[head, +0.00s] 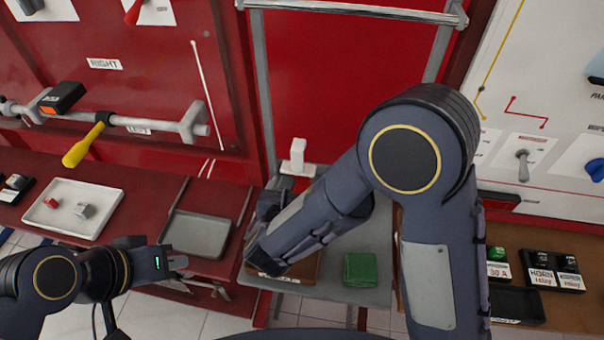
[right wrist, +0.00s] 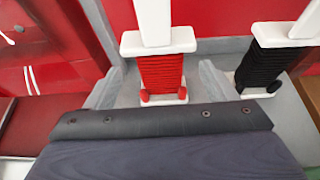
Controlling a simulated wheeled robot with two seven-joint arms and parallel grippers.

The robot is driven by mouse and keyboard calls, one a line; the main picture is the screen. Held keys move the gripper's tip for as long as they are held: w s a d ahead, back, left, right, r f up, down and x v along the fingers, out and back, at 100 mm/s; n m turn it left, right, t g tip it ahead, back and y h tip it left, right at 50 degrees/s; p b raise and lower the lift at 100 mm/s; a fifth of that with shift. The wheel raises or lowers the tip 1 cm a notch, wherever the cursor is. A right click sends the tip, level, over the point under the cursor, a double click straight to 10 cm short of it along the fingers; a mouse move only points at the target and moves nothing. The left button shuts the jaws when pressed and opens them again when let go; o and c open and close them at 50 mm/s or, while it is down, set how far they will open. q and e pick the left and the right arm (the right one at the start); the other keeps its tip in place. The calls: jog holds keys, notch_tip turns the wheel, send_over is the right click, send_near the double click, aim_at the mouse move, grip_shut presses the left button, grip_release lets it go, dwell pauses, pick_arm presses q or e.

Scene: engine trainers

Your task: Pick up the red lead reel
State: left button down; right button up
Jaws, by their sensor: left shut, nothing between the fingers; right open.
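The red lead reel (right wrist: 162,75) stands upright in the right wrist view, with red lead wound between white end plates and a white handle on top. A white reel handle (head: 298,152) shows in the head view just beyond my right gripper (head: 284,186); its winding is hidden there. In the right wrist view my right gripper (right wrist: 160,88) is open, with grey fingers on either side of the red reel. I cannot tell whether they touch it. My left gripper (head: 178,263) is shut and empty at the lower left.
A black lead reel (right wrist: 264,68) stands close right of the red one. A green block (head: 360,268) lies on the grey shelf (head: 375,295). A white tray (head: 100,205) and an empty grey tray (head: 197,234) lie left. Relays (head: 541,268) stand right.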

aim_at(300, 173)
jog(key=x, duration=0.7)
jog(key=shift+w, duration=0.3)
jog(key=c, duration=1.1)
